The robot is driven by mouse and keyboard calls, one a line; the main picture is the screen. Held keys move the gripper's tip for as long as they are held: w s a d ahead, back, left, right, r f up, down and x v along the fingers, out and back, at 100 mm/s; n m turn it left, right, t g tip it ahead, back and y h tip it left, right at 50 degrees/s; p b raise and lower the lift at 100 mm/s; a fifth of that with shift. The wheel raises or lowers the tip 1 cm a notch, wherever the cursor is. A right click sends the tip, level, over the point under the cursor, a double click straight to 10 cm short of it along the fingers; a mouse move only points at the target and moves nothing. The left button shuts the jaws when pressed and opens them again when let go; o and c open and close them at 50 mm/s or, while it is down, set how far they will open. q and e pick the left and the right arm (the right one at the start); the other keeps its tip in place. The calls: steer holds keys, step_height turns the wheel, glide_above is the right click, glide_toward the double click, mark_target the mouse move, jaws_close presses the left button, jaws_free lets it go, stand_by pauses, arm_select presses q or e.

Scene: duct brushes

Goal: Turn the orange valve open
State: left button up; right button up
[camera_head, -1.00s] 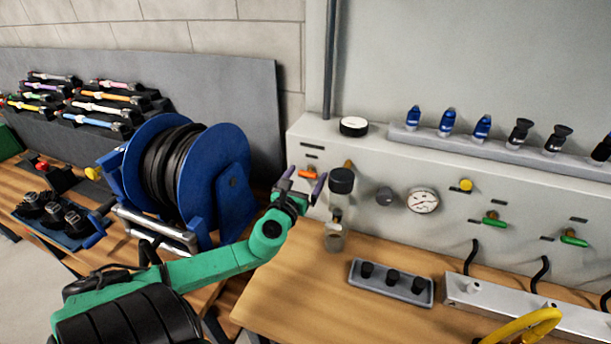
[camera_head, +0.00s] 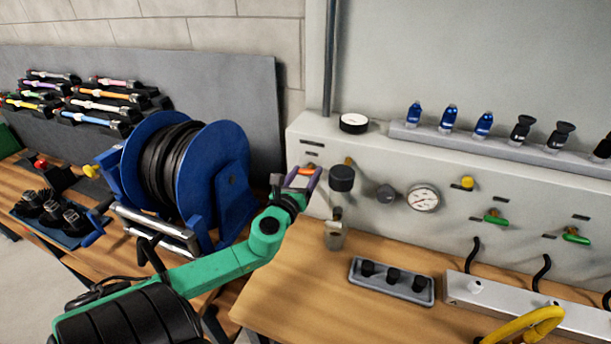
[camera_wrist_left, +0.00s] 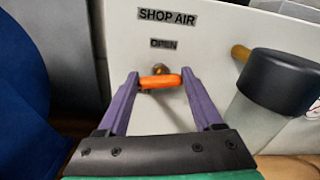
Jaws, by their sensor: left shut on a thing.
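The orange valve handle (camera_wrist_left: 160,81) sits on the light grey panel below the "SHOP AIR" and "OPEN" labels. In the wrist view it lies nearly level, with its brass stem just behind it. My left gripper (camera_wrist_left: 161,76) is shut on the handle, one purple finger at each end. In the head view the orange handle (camera_head: 306,171) shows between the fingers of my left gripper (camera_head: 296,182), left of the black-capped filter. My right gripper is not in view.
The black-capped filter (camera_head: 341,179) stands close right of my left gripper; its cap (camera_wrist_left: 281,82) is near in the wrist view. The blue hose reel (camera_head: 218,180) is close on the left. A grey tray (camera_head: 391,282) with black pieces lies on the bench.

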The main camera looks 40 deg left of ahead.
arm_select(q)
steer(key=n, duration=0.3)
steer(key=shift+n+b, duration=0.4)
steer(key=n, duration=0.4)
steer(key=shift+a+f+n+b, duration=0.1)
steer(key=shift+a+n+b, duration=0.05)
steer(key=shift+n+b, duration=0.15)
steer(key=n, duration=0.4)
steer(key=shift+f+n, duration=0.15)
steer(key=shift+n, duration=1.45)
steer(key=o, duration=1.4)
steer(key=shift+s, duration=0.1)
steer(key=shift+c, duration=0.2)
